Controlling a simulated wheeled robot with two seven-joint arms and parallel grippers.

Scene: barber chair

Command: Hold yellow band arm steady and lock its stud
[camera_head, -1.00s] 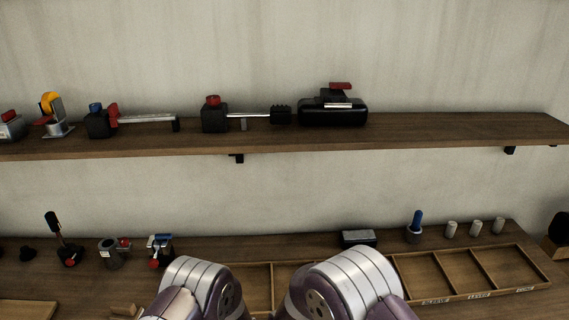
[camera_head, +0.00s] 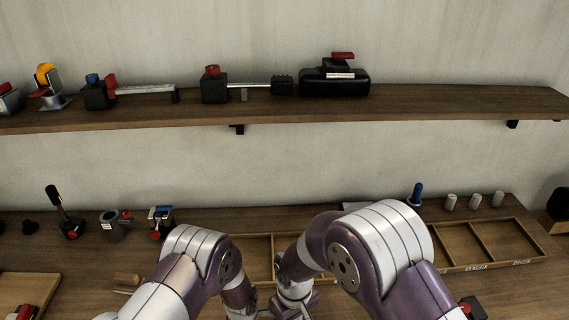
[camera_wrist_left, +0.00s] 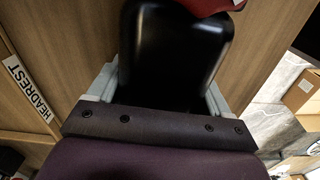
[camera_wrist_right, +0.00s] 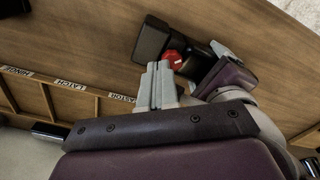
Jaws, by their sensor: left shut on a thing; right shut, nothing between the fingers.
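In the left wrist view my left gripper (camera_wrist_left: 160,95) is shut on a black, round-cornered block (camera_wrist_left: 175,50) with a red part (camera_wrist_left: 205,5) at its top edge. In the right wrist view my right gripper (camera_wrist_right: 157,85) is shut and empty. Just beyond its tips are a black piece (camera_wrist_right: 152,38) and a red knob (camera_wrist_right: 173,58), close to my left gripper (camera_wrist_right: 225,78). I cannot tell whether my right fingertips touch anything. No yellow band shows on the held piece, and no stud can be made out.
A wooden compartment tray (camera_head: 490,262) lies along the bench, with labels on its edge. A shelf (camera_head: 400,108) above holds several black and red mechanisms. Small parts, such as a blue-topped one (camera_head: 416,195), stand at the bench's back. A light board (camera_head: 25,290) lies at left.

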